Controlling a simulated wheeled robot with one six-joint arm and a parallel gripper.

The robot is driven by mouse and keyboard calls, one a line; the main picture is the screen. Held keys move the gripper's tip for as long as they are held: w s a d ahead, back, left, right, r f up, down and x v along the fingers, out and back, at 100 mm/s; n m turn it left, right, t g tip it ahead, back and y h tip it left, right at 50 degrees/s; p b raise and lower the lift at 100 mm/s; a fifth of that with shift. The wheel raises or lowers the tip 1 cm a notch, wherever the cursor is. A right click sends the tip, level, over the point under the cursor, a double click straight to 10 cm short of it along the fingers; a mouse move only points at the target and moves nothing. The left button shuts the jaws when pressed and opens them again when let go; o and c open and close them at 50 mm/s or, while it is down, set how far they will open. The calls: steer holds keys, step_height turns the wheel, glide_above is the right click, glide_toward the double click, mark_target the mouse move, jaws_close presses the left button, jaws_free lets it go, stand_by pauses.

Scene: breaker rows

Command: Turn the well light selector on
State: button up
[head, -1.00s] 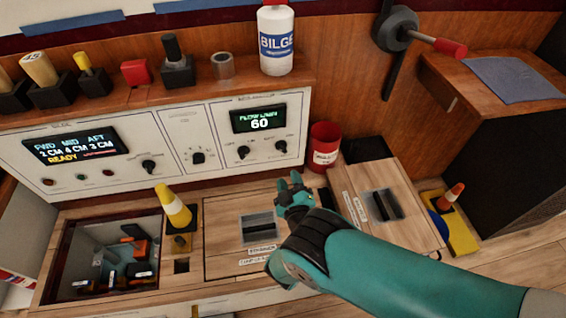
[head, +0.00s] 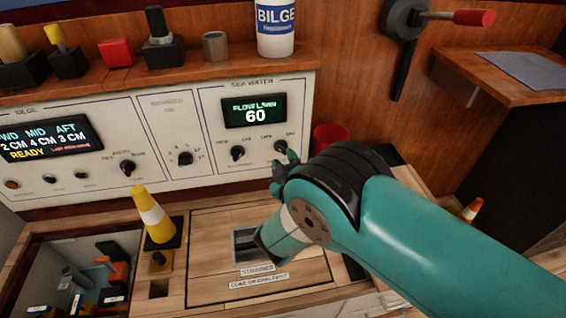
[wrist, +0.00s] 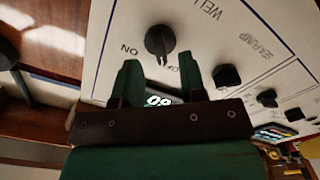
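The well light selector (head: 280,146) is a black rotary knob at the right of the white sea water panel. In the wrist view this knob (wrist: 159,40) has an ON mark on its left, a partly hidden mark near my right finger, and part of the word WELL beyond it. My gripper (head: 283,167) is just below and in front of the knob in the head view. In the wrist view my gripper (wrist: 160,65) has its two green fingers apart, with nothing held, and the knob lies just beyond the gap. Contact with the knob is not clear.
A second knob (head: 237,153) is left of the selector, below the green display (head: 254,111). A red cup (head: 328,135) stands right of the panel. A yellow and white cone (head: 154,218) and an open bin (head: 38,246) are at the lower left.

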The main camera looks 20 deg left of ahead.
mark_target(281, 149)
steer(key=shift+x, duration=1.4)
steer(key=shift+c, duration=0.4)
jaws_close()
